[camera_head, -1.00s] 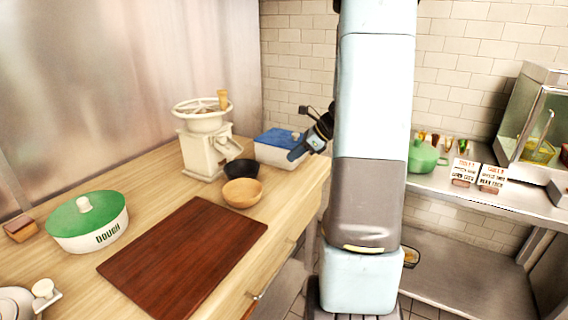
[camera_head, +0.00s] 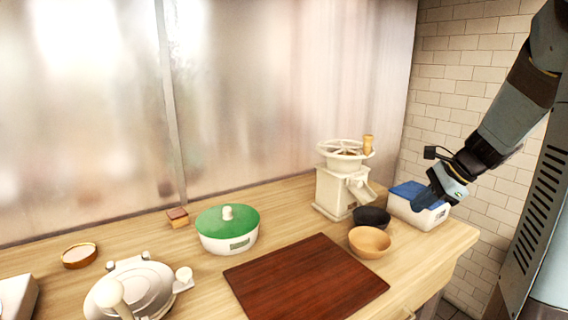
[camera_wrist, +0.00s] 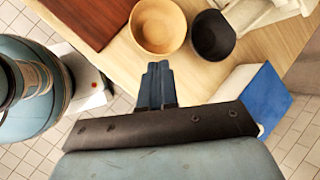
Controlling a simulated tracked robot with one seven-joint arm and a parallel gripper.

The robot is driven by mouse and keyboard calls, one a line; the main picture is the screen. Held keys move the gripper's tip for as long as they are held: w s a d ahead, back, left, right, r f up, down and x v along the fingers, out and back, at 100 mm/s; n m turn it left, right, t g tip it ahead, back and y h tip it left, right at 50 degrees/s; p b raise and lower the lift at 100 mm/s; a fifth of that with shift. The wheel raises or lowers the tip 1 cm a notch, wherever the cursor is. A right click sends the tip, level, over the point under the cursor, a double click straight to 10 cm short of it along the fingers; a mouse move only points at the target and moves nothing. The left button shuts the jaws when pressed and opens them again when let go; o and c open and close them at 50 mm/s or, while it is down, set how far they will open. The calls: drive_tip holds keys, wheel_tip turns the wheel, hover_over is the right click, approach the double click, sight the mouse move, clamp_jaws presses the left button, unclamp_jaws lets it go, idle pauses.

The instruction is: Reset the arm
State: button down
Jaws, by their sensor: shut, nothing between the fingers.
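My gripper (camera_head: 437,186) is at the right in the head view, at the end of my arm, which comes down from the upper right. In that view it overlaps the blue-lidded white box (camera_head: 418,209). In the wrist view my gripper (camera_wrist: 158,68) shows its fingers together with nothing between them. There it points toward the wooden bowl (camera_wrist: 158,27) and black bowl (camera_wrist: 213,36), with the blue-lidded box (camera_wrist: 266,100) to its right. It appears apart from all of these.
The counter holds a dark red cutting board (camera_head: 305,280), a white grinder (camera_head: 341,190), a green-lidded dough pot (camera_head: 228,230), a small block (camera_head: 177,218), a round tin (camera_head: 79,256) and a white press (camera_head: 135,290). Tiled floor (camera_wrist: 300,135) lies beyond the counter edge.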

drive_tip(key=s+a+r+n+t+h, duration=0.1)
drive_tip(key=s+a+r+n, duration=0.3)
drive_tip(key=s+n, duration=0.5)
drive_tip(key=s+a+r+n+h, duration=0.3)
drive_tip(key=s+a+n+h, duration=0.1)
drive_tip(key=s+a+n, duration=0.3)
drive_tip(key=s+n, duration=0.2)
drive_tip(key=s, duration=0.1)
drive_tip(key=shift+r+t+h, duration=0.3)
drive_tip(key=shift+r+t, duration=0.1)
